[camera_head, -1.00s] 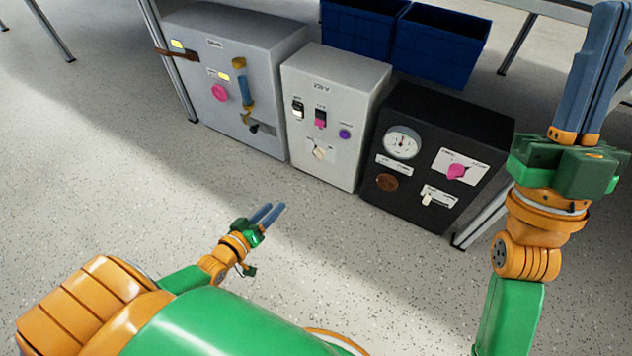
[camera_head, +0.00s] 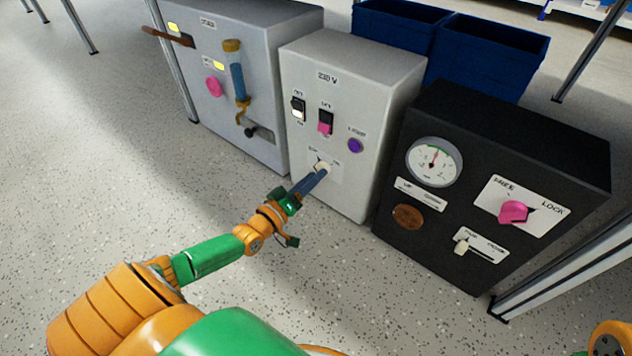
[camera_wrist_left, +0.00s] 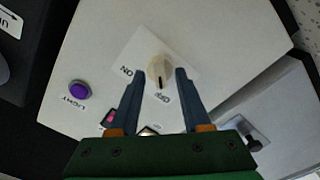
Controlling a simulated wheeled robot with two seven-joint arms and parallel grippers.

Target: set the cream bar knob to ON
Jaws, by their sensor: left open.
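The cream bar knob (camera_head: 322,167) is on a white label plate low on the front of the light grey middle box (camera_head: 315,70). In the left wrist view the knob (camera_wrist_left: 157,74) has a dark line on it towards the OFF label (camera_wrist_left: 163,97); the ON label (camera_wrist_left: 127,71) is to the left. My left gripper (camera_head: 315,176) reaches the knob from the lower left and partly hides it. In the wrist view its fingers (camera_wrist_left: 160,76) are open, one on each side of the knob, with gaps visible. My right gripper is out of view.
On the same box are a white switch (camera_head: 298,110), a pink switch (camera_head: 325,122) and a purple button (camera_head: 356,145). A grey box (camera_head: 265,40) stands left and a black box (camera_head: 540,130) right. Blue bins (camera_head: 480,55) stand behind. The floor in front is clear.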

